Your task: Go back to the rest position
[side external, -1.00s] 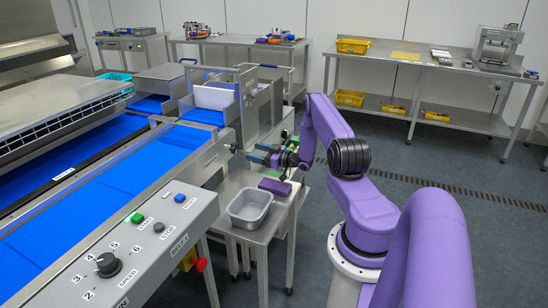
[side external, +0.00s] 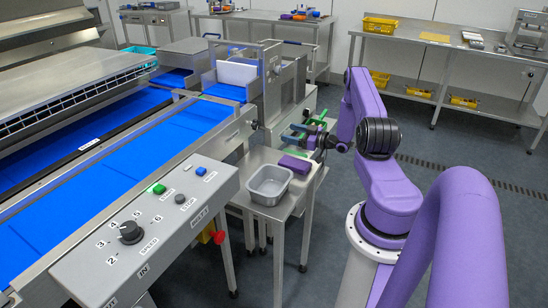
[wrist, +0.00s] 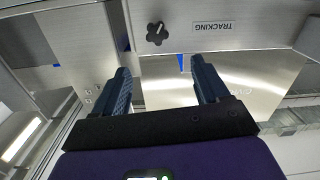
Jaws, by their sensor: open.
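My gripper (side external: 291,134) is open, with its dark blue fingers apart, beside the end of the conveyor and above the small steel table. In the wrist view its two fingers (wrist: 160,70) are spread with nothing between them. Beyond the fingers are a shiny metal surface and a panel with a black knob (wrist: 157,33) and a TRACKING label (wrist: 213,27). My arm is bent, reaching from the right toward the conveyor. No marker of a rest position shows.
The blue conveyor belt (side external: 110,178) and control panel (side external: 165,220) lie to the left. The floor (side external: 445,150) behind my arm is clear.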

